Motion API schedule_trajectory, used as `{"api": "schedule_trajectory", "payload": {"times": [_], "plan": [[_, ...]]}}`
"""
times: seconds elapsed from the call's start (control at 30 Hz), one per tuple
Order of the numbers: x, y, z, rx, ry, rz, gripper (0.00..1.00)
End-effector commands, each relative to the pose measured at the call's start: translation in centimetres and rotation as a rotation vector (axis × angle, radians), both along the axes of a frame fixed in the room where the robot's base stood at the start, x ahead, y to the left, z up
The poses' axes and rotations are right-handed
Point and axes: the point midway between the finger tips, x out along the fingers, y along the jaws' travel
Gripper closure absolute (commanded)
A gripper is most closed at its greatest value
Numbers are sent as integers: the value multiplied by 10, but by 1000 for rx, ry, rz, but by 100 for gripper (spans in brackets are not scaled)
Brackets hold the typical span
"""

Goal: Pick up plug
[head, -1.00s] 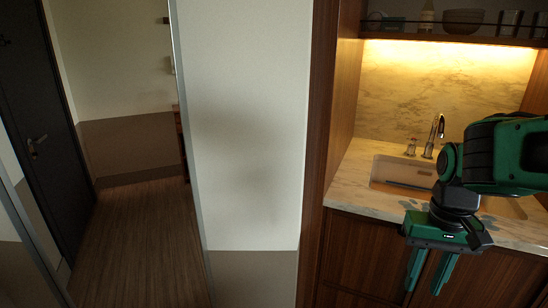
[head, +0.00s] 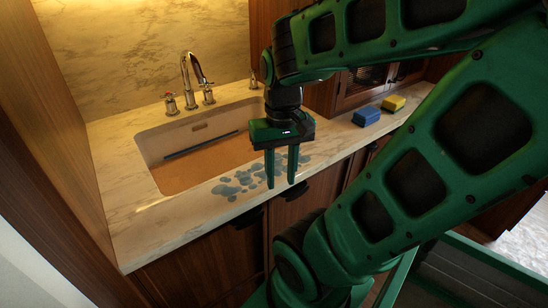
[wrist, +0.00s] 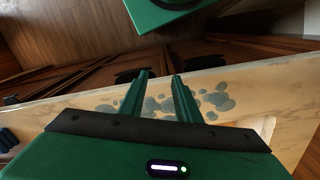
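I cannot make out a plug in either view. My gripper (head: 281,184) hangs fingers down in front of the sink, near the counter's front edge. Its two fingers are apart with nothing between them. In the wrist view my gripper (wrist: 160,75) is also open and empty, with the counter edge behind the fingers. The sink (head: 215,170) has a brown bottom and a dark bar-like shape along its back. My arm and gripper hide part of its right side.
A marble counter (head: 130,225) surrounds the sink, with blue-grey wet-looking patches (head: 235,185) at its front. A tap (head: 190,75) stands behind. A blue sponge-like block (head: 366,116) and a yellow one (head: 393,103) lie to the right. Wooden cabinets (head: 205,265) are below.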

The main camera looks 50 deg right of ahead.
Motion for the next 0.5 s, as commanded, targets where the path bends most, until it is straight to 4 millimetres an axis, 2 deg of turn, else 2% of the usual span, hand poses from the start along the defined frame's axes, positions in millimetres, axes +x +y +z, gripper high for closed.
{"api": "schedule_trajectory", "payload": {"times": [0.33, 0.4, 0.47, 0.5], "plan": [[0, 0, 0, 0, -1, 2, 70], [-6, 2, 5, -8, -25, 21, 70], [7, 5, 6, -24, -49, 61, 70], [19, 6, 7, -39, -73, 98, 70]]}}
